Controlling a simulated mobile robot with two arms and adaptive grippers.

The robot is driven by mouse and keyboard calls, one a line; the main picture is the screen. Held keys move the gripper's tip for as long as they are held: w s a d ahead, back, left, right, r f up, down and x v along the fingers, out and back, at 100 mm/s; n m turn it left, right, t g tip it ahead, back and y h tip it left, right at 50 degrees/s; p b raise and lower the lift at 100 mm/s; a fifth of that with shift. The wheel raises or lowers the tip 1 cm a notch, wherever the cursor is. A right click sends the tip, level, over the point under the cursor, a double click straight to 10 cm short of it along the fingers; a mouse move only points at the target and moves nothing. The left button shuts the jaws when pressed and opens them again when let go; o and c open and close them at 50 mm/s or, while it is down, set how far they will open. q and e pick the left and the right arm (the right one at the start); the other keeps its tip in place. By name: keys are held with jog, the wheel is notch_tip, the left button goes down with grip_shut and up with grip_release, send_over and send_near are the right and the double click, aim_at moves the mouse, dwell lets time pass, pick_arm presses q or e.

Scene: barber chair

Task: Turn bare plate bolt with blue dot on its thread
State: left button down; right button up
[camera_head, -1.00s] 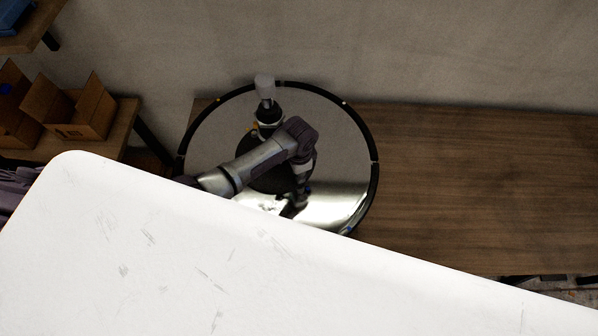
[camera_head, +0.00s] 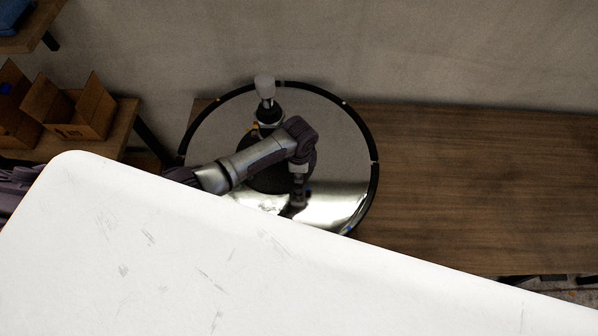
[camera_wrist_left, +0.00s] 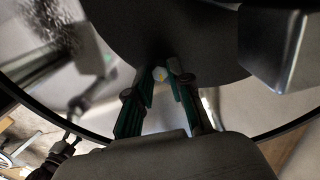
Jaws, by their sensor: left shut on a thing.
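The round metal plate (camera_head: 345,135) with a black rim lies at the front of the wooden bench in the head view. My left gripper (camera_head: 297,203) reaches down over its lower part, fingers pointing down; its tips are hard to make out there. In the left wrist view my left gripper (camera_wrist_left: 161,76) has its two green-sided fingers closed around a small pale bolt head (camera_wrist_left: 160,73) with a yellowish mark. The bolt's thread is hidden, so no blue dot shows. My right gripper is not seen.
A black post with a grey cap (camera_head: 265,88) stands on the plate behind my arm. A large white panel (camera_head: 150,250) covers the foreground. A cardboard box (camera_head: 75,105) sits on a shelf at left. The wooden surface (camera_head: 480,190) at right is clear.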

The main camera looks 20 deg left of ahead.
pick_arm(q)
jog(key=c, duration=1.1)
grip_release()
jog(key=shift+o, duration=0.2)
jog(key=shift+r, duration=0.1)
notch_tip(320, 180, up, 12)
